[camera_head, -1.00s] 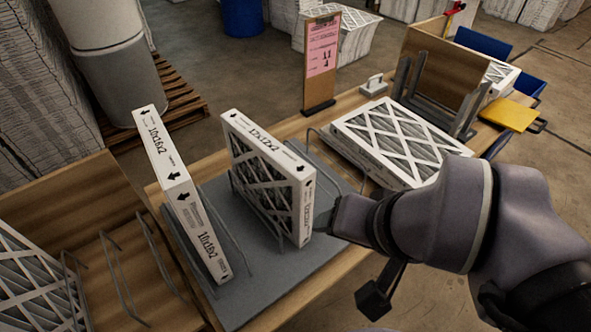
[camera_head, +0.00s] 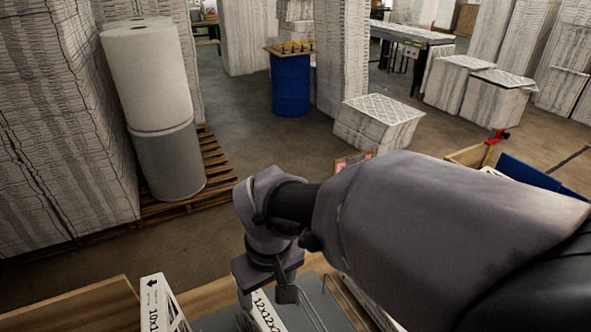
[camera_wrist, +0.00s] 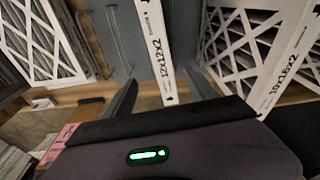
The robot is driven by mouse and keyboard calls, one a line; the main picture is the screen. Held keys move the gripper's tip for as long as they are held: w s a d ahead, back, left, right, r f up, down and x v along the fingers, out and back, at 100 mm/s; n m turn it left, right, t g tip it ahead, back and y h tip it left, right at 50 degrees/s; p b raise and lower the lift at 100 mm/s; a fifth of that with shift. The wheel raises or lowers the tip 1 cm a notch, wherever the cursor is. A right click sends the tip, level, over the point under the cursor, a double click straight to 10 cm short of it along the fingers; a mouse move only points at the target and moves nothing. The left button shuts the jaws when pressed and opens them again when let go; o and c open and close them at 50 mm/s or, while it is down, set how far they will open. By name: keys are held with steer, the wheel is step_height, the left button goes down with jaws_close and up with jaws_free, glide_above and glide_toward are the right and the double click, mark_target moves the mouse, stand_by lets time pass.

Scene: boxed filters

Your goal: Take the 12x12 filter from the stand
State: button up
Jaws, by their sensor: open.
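The 12x12 filter, a white box with a "12x12x2" label, stands upright in the wire stand. Its narrow labelled edge (camera_wrist: 158,55) runs down the middle of the wrist view, and its top shows low in the head view (camera_head: 264,312). My gripper (camera_wrist: 160,92) is open above it, one finger on each side of the labelled edge in the wrist view, with gaps visible. I cannot tell how far down the fingers reach. The stand's grey base (camera_wrist: 195,30) shows beside the filter. My arm hides much of the stand in the head view.
A 10x16 filter (camera_wrist: 287,65) stands close by, to the right in the wrist view and left in the head view (camera_head: 160,300). Another filter (camera_wrist: 40,40) is at the wrist view's left. A white roll (camera_head: 150,80) and blue drum (camera_head: 290,85) stand beyond.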

steer(key=b, duration=0.1)
glide_above(267, 321)
steer(key=s, duration=0.1)
steer(key=f, duration=0.5)
steer(key=shift+s+d, duration=0.15)
steer(key=shift+d, duration=0.2)
steer(key=f, duration=0.2)
steer(key=f+b, duration=0.1)
steer(key=f, duration=0.1)
steer(key=w+f, duration=0.1)
steer(key=f, duration=0.1)
steer(key=shift+a+f+b, duration=0.3)
steer(key=shift+f+b, duration=0.05)
steer(key=shift+b, duration=0.05)
steer(key=f, duration=0.1)
steer(key=w+f, duration=0.1)
steer(key=f, duration=0.1)
steer(key=f+b, duration=0.1)
steer(key=f, duration=0.1)
steer(key=shift+w+a, duration=0.2)
steer(key=shift+a, duration=0.05)
steer(key=shift+s+r, duration=0.15)
jaws_close()
